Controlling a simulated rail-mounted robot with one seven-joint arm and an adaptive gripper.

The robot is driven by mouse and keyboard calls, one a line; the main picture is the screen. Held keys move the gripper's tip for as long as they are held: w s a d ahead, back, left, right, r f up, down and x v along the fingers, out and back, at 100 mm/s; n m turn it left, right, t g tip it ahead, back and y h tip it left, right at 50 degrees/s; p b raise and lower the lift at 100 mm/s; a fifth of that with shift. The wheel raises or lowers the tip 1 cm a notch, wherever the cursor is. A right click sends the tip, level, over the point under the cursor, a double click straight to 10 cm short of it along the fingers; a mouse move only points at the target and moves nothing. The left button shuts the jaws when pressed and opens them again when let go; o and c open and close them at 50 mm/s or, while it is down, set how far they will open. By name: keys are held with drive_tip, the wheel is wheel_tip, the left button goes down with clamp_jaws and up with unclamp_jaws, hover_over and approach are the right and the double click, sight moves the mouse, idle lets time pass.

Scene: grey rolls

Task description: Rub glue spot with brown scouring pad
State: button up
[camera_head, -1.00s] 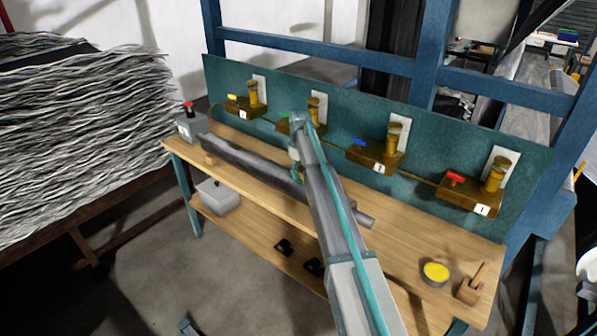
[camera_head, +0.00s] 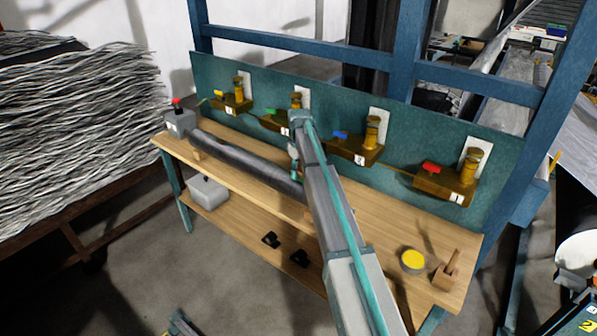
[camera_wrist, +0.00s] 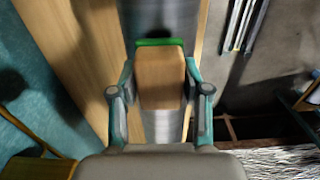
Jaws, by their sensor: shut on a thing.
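My gripper (camera_wrist: 160,88) is shut on a brown block with a green edge (camera_wrist: 161,80), seen in the wrist view; I take it for the scouring pad. The grey roll (camera_head: 245,165) lies along the bench, and in the wrist view (camera_wrist: 160,20) it runs behind the block. The green edge is at or close over the roll's surface; I cannot tell whether they touch. In the head view my arm hides the roll's right part and most of the gripper. I see no clear glue spot in either view.
A teal panel (camera_head: 215,68) with several brass valve units stands behind the bench (camera_head: 385,225). A yellow-topped tin (camera_head: 413,261) and a wooden block with a handle (camera_head: 447,272) sit at the bench's right end. A grey box with a red knob (camera_head: 180,122) is at its left end.

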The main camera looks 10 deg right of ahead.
drive_tip(key=shift+w+a+r+p, duration=0.1)
drive_tip(key=shift+a+r+p, duration=0.05)
drive_tip(key=shift+r, duration=0.5)
drive_tip(key=shift+w+a+r+p, duration=0.1)
drive_tip(key=shift+r+p, duration=0.05)
drive_tip(key=shift+r, duration=0.45)
drive_tip(key=shift+r+p, duration=1)
drive_tip(key=shift+r, duration=1.4)
